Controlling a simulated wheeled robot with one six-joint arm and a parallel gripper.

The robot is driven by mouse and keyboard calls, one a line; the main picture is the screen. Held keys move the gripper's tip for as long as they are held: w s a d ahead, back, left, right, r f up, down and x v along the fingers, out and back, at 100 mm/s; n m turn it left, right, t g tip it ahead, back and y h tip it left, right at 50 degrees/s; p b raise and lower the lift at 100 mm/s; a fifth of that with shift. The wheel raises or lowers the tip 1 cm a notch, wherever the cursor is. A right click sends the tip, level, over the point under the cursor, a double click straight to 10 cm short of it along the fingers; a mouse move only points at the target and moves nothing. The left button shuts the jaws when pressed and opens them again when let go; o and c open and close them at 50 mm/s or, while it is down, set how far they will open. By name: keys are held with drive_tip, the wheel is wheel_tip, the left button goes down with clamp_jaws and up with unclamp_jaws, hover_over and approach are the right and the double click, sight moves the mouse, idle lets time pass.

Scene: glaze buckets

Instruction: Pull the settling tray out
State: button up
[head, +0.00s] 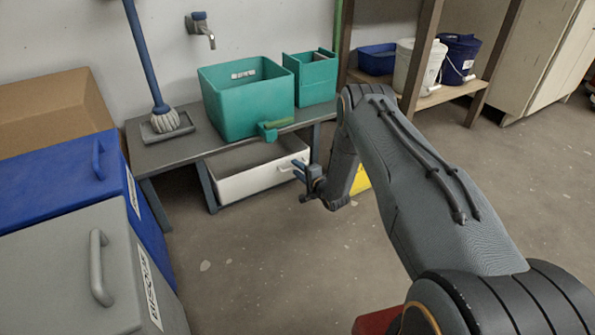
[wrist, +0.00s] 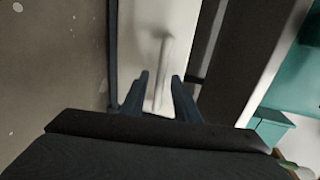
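The settling tray (head: 262,181) has a white front and a grey inside. It sits low under the grey bench, between the bench legs, with part of its inside showing below the bench top. A pale bar handle (wrist: 163,60) stands on its front. My gripper (head: 297,169) is at the right end of the tray's front, by the handle. In the wrist view my gripper (wrist: 160,80) has its two dark fingers apart, with the handle running between them. I see gaps beside the handle; whether a finger touches it I cannot tell.
The bench (head: 190,147) carries a teal sink (head: 245,102), a teal box (head: 312,80) and a mop (head: 160,110). Blue (head: 60,185) and grey (head: 60,270) bins stand at left. A yellow object (head: 361,181) is partly hidden behind my arm. The floor before the tray is clear.

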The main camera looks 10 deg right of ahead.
clamp_jaws()
drive_tip(key=shift+s, duration=0.1)
drive_tip(key=f+p+v, duration=0.3)
drive_tip(key=p+v, duration=0.5)
drive_tip(key=v, duration=0.7)
drive_tip(key=shift+s+d+p, duration=0.3)
drive_tip(key=shift+s, duration=0.4)
drive_tip(key=shift+f, duration=0.1)
unclamp_jaws()
